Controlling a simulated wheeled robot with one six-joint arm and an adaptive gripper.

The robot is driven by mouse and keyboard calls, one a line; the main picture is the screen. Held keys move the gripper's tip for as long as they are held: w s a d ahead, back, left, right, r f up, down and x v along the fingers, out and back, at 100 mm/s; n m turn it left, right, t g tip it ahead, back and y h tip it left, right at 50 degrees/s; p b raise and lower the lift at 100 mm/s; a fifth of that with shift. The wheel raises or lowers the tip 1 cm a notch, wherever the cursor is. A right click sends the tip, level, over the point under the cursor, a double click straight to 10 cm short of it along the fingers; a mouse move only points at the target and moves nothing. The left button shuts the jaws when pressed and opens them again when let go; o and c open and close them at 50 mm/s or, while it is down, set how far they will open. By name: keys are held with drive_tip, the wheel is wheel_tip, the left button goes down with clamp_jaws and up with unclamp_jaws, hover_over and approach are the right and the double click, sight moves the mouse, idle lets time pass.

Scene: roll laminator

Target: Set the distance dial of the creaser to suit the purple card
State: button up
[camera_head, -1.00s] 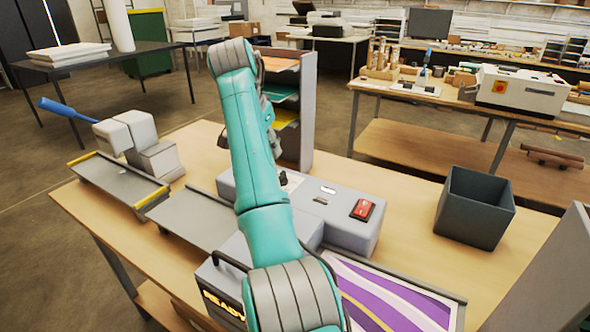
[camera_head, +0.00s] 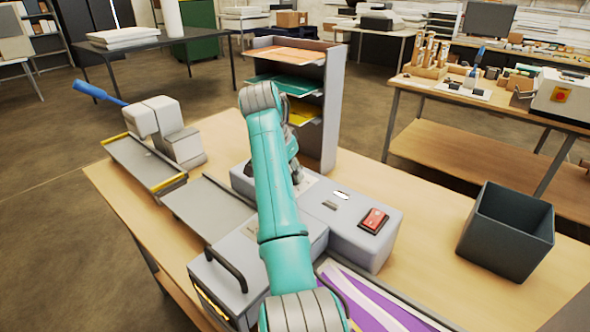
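A grey machine (camera_head: 350,228) with a red switch (camera_head: 373,220) stands mid-table, and my teal arm crosses in front of it. A lever device (camera_head: 165,128) with a blue handle (camera_head: 98,93) and a yellow-edged bed (camera_head: 140,162) stands at the table's left. I cannot tell for sure which is the creaser, and no dial shows clearly. A purple and white printed sheet (camera_head: 370,306) lies at the bottom, partly hidden by my arm. My gripper (camera_head: 297,176) is mostly hidden behind my arm, low over the grey machine; its fingers cannot be made out.
A shelf rack (camera_head: 333,110) with orange, green and yellow sheets stands behind the machine. A dark open bin (camera_head: 507,230) is at the right. A flat grey tray (camera_head: 208,208) lies left of the machine. Bare tabletop (camera_head: 415,200) shows between rack and bin.

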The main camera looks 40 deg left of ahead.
clamp_jaws()
